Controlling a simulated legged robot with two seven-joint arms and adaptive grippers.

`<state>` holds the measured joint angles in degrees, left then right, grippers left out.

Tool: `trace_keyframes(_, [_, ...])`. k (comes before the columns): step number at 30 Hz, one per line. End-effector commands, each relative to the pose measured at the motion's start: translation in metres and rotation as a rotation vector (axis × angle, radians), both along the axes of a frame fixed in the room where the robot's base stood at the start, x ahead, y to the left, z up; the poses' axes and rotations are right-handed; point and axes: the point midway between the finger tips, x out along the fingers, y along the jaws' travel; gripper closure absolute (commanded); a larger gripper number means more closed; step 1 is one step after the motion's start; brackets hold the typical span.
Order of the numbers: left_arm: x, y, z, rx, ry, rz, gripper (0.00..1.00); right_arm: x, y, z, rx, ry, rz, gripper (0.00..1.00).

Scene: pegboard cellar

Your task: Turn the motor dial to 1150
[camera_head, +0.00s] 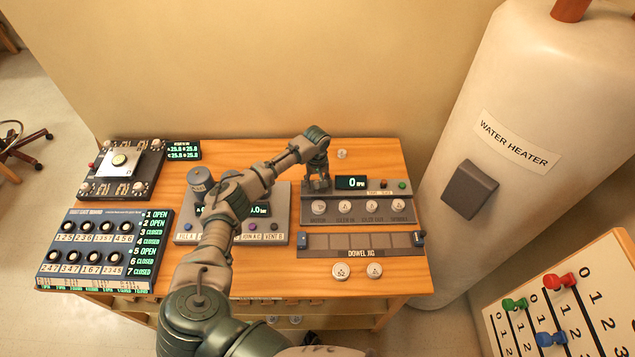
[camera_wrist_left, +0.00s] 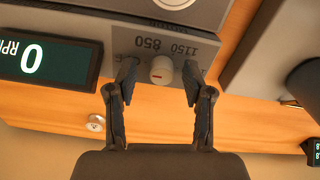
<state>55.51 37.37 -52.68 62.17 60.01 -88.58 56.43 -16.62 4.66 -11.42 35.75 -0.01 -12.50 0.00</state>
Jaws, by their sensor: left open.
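The motor dial (camera_wrist_left: 162,68) is a small pale round knob with a reddish mark, on a grey panel. The labels 850 and 1150 beside it appear upside down in the wrist view. My left gripper (camera_wrist_left: 160,80) is open, one finger on each side of the dial; I cannot tell whether either finger touches it. In the head view my left gripper (camera_head: 318,184) points down at the panel and hides the dial. The motor display (camera_head: 351,182) reads 0 RPM, and this display also shows in the wrist view (camera_wrist_left: 46,60). My right gripper is not in view.
The dowel jig (camera_head: 362,243) lies in front of the motor panel. A grey box with a display (camera_head: 270,225) is partly under my left arm. A blue switch board (camera_head: 105,250) stands at left, and a water heater (camera_head: 530,120) at right.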

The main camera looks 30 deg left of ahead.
Motion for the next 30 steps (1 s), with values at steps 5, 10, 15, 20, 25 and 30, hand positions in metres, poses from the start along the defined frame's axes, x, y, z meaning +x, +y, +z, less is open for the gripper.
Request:
trace_keyframes(5, [0.000,0.000,-0.006,0.001,0.001,0.000,0.48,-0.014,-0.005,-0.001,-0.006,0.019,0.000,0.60])
trace_keyframes(10, [0.000,0.000,-0.005,0.000,0.000,0.000,0.48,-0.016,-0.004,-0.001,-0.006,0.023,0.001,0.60])
trace_keyframes(15, [0.000,-0.001,-0.005,0.001,0.000,0.000,0.88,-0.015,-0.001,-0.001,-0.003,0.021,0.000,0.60])
trace_keyframes(20, [0.000,-0.001,-0.005,0.002,0.001,0.000,1.00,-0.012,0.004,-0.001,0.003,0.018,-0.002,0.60])
trace_keyframes(25, [-0.001,-0.001,-0.004,0.000,0.001,-0.014,1.00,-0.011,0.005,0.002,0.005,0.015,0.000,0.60])
trace_keyframes(30, [-0.001,-0.001,-0.002,-0.002,0.001,-0.068,1.00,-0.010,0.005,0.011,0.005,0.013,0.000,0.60])
